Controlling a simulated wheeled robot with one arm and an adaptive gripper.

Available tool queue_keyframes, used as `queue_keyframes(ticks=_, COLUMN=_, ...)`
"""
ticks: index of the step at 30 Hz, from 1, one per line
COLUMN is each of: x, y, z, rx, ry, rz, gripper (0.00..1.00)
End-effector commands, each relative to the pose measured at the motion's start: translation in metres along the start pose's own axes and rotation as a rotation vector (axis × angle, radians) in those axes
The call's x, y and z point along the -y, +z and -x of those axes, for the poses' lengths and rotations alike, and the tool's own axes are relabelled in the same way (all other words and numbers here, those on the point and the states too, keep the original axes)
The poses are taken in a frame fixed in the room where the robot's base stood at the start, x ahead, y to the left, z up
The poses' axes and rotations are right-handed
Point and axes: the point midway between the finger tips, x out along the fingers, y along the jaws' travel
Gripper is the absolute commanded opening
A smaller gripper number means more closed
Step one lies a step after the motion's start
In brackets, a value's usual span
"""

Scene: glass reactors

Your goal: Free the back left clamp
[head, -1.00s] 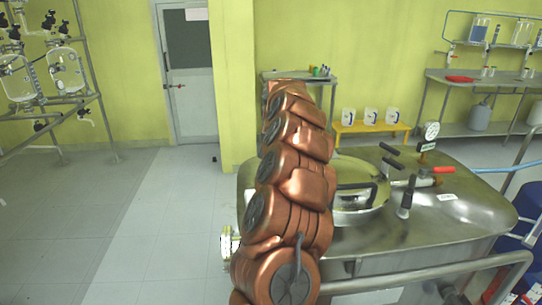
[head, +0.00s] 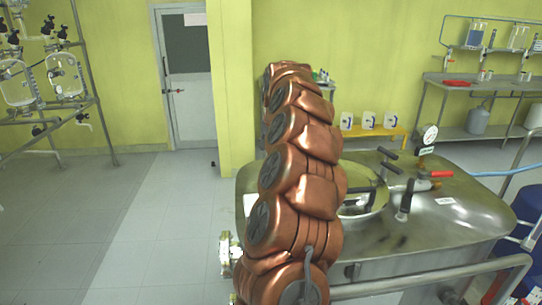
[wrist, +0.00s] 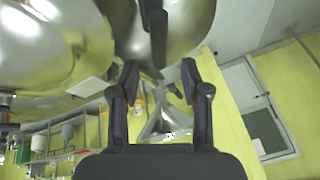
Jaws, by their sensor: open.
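The steel vessel (head: 460,225) has a round lid (head: 365,206) with a dark handle, partly behind my copper arm. Black levers show right of the lid: a front one (head: 404,206) and two behind it (head: 388,153) (head: 391,167). The lid's left side, where a back left clamp could be, is hidden by my arm. In the wrist view my gripper (wrist: 160,72) is open and empty. A black lever (wrist: 158,38) hangs in from the top, ahead of the fingertips and roughly centred between them. I cannot tell which clamp it belongs to, or whether it touches.
A pressure gauge (head: 429,134) and a red-handled valve (head: 440,174) stand on the vessel's right. A rail (head: 440,274) runs along its front. A yellow bench (head: 375,132) with white containers stands behind. The floor on the left is clear.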

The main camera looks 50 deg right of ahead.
Motion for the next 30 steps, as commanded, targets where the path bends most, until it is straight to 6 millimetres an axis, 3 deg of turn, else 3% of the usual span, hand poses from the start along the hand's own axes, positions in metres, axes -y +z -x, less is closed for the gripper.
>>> queue_keyframes(ticks=3, x=0.0, y=0.0, z=0.024, rx=0.001, ry=0.0, rz=0.0, gripper=0.47)
queue_keyframes(ticks=9, x=0.0, y=0.001, z=0.046, rx=0.003, ry=0.0, rz=0.001, gripper=0.47)
queue_keyframes(ticks=30, x=0.004, y=0.004, z=0.052, rx=0.007, ry=-0.003, rz=0.01, gripper=0.47)
